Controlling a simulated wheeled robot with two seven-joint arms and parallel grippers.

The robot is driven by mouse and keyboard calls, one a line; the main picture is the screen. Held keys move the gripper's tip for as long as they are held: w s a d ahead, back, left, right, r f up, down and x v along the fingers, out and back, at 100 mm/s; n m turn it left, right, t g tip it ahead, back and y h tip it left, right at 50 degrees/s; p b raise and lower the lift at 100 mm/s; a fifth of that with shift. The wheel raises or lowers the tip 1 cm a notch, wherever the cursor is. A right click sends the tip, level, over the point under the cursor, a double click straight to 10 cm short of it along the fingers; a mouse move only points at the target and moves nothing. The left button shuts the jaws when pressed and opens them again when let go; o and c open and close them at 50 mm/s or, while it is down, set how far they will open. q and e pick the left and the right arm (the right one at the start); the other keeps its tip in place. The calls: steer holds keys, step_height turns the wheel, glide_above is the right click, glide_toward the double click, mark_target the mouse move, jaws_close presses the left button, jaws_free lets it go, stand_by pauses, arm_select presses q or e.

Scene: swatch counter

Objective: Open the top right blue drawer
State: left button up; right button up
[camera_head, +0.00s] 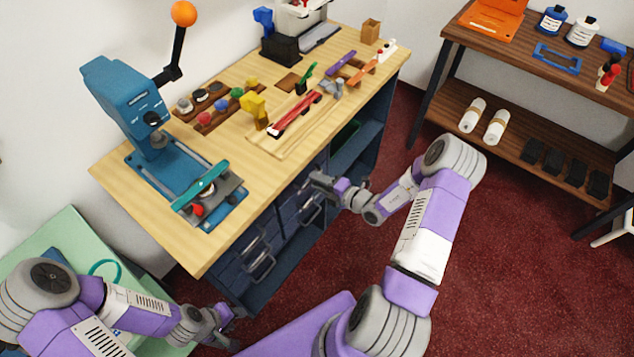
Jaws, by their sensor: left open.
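The workbench has dark blue drawers under its top, in two columns with metal bar handles. The top right blue drawer (291,207) is in the right column, just under the bench top, and looks closed. My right gripper (316,179) is at the front of this drawer, near its upper right part. It hides part of the drawer front, and I cannot tell whether it touches a handle or whether its fingers are apart. My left gripper (228,322) is open and empty, low by the left front corner of the bench, away from the drawers.
A lower handle (311,216) sits below my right gripper. A brown shelf unit (545,110) stands at the right. Red carpet (500,260) between them is clear.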

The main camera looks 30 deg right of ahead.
steer(key=shift+w+a+f, duration=0.1)
steer(key=shift+w+a, duration=0.1)
steer(key=shift+w, duration=0.2)
steer(key=shift+c, duration=0.5)
jaws_close()
stand_by(0.7)
